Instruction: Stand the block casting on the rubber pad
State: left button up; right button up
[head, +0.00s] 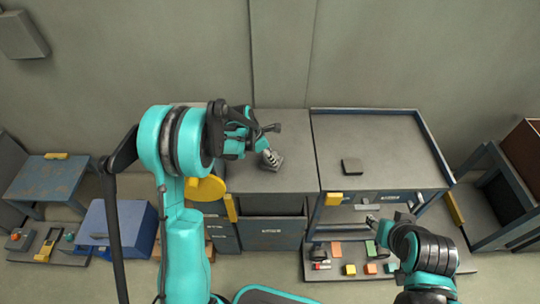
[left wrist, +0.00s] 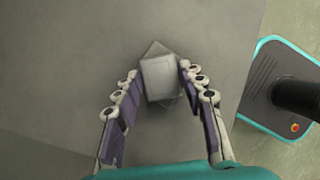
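A pale grey block, which I take as the block casting (left wrist: 160,80), shows between the fingertips of my left gripper (left wrist: 158,72) in the left wrist view. A darker square turned at an angle, possibly the rubber pad (left wrist: 154,47), shows behind it; whether the block touches it is unclear. In the head view my left gripper (head: 268,140) is over the middle bench, with a small grey shape below it. The fingertips lie close to the block's sides; contact is unclear. My right gripper (head: 373,221) is low in front of the right bench, its fingers too small to read.
A dark square piece (head: 352,166) lies on the right bench (head: 400,140), which has a raised rim. Several coloured pieces sit on a low shelf (head: 340,275) below. A blue box (head: 117,228) stands at left. The right bench top is mostly clear.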

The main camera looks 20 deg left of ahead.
pick_arm(q)
jog(key=shift+o, duration=0.6)
jog(key=shift+r, duration=0.3)
jog(key=p+v, duration=0.5)
jog(key=v, duration=0.7)
jog(key=s+d+r+m+t+y, duration=0.2)
jog(key=s+d+r+m, duration=0.1)
jog(key=s+r+m, duration=0.75)
jog(key=s+m+t+y, duration=0.1)
jog(key=s+m+t, duration=0.1)
jog(key=s+m, duration=1)
jog(key=shift+s+d+f+m+y, duration=0.15)
jog(key=shift+d+f+m+y, duration=0.25)
jog(key=shift+m, duration=1.25)
jog(key=shift+f, duration=0.1)
